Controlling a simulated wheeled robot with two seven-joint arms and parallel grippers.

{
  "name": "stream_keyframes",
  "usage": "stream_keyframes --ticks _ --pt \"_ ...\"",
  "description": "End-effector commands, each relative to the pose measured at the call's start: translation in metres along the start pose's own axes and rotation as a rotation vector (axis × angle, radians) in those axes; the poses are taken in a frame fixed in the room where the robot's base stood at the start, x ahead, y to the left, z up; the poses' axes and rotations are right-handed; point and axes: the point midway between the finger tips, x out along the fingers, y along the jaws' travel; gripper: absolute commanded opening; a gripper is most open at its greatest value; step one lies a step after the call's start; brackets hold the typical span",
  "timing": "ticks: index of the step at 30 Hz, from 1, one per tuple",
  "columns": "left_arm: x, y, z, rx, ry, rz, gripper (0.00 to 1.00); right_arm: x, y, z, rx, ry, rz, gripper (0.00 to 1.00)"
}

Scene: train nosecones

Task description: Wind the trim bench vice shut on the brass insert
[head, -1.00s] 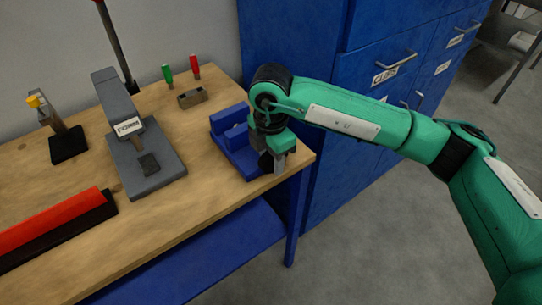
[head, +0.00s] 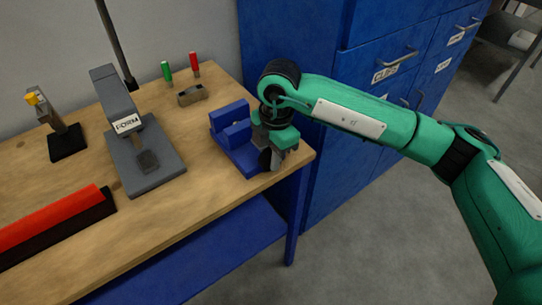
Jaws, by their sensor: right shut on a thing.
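The blue bench vice (head: 232,139) sits at the right end of the wooden bench. My right gripper (head: 277,157) is at the vice's right end, by the bench edge. It is shut on the vice's dark handle (head: 265,158), which it partly covers. My left gripper is not in view.
The grey FORM press (head: 146,165) stands left of the vice on the bench (head: 190,205). A small brown block (head: 192,95) and green-handled (head: 166,73) and red-handled (head: 194,64) tools are behind. Blue cabinets (head: 350,55) stand close behind my right arm.

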Motion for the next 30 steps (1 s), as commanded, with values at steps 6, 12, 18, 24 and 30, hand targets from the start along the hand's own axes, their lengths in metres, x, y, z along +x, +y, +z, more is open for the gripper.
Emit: stream_keyframes --ticks 6,12,18,24,30 --pt "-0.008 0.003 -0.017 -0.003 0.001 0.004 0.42 0.001 0.000 0.003 0.004 0.159 0.000 0.00" --pt "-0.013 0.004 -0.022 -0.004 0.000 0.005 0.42 0.000 0.000 0.004 0.003 0.308 0.001 0.00" --pt "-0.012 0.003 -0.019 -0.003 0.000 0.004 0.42 -0.001 0.000 0.004 0.002 0.425 0.002 0.00" --pt "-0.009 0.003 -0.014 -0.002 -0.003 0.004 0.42 0.000 0.000 0.004 0.001 0.497 0.001 0.00" --pt "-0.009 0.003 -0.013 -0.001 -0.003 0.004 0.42 -0.001 0.001 0.004 0.000 0.524 0.003 0.00"
